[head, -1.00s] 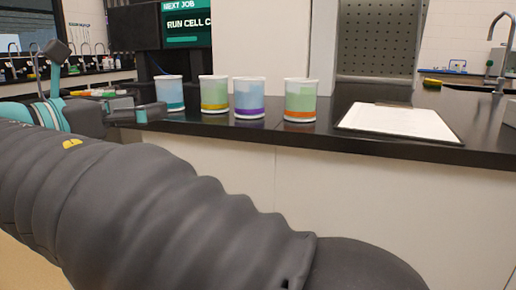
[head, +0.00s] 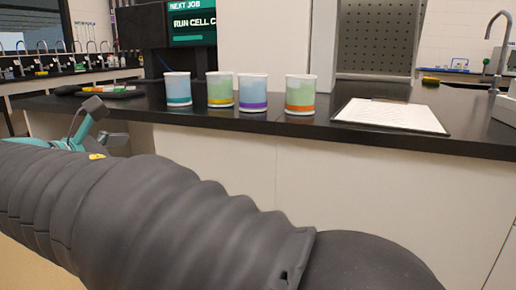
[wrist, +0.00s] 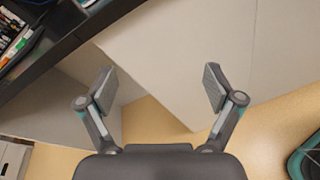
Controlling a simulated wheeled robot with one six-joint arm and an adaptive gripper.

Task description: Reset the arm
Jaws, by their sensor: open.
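The fingers face the pale cabinet front (wrist: 185,50) and the tan floor. My sleeved dark arm fills the lower left of the head view.
On the black counter (head: 400,140) stand cups with teal (head: 177,90), yellow (head: 220,90), purple (head: 253,93) and orange (head: 300,95) bands. A clipboard (head: 390,115) lies to their right. A dark tray (head: 110,93) with coloured items lies at the left.

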